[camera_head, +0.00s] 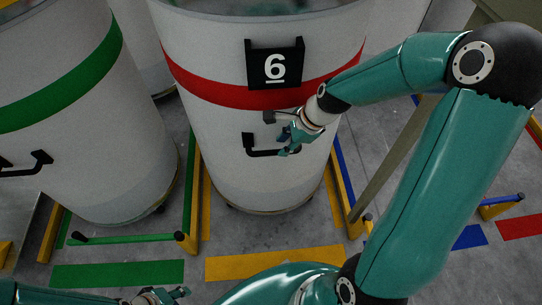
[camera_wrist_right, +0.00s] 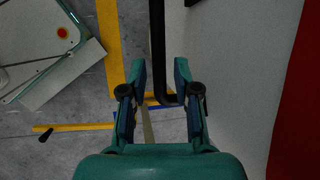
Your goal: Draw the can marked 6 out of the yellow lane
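The can marked 6 (camera_head: 235,135) is white with a red band and a black plate (camera_head: 275,64) bearing a white 6. It stands upright between yellow floor lines, behind a yellow floor patch (camera_head: 272,262). A black bar handle (camera_head: 263,152) sits low on its front. My right gripper (camera_head: 287,140) is at the handle's right part. In the right wrist view, its fingers (camera_wrist_right: 160,75) are apart, with the black handle (camera_wrist_right: 157,45) running between them; contact is not clear. My left gripper (camera_head: 165,296) is at the bottom edge, away from the can; its fingers are too small to judge.
A green-banded can (camera_head: 70,130) stands close on the left, with a green floor patch (camera_head: 118,273) before it. Low yellow rails (camera_head: 190,225) with green and blue sides flank the can marked 6. A slanted beam (camera_head: 395,155) stands on the right.

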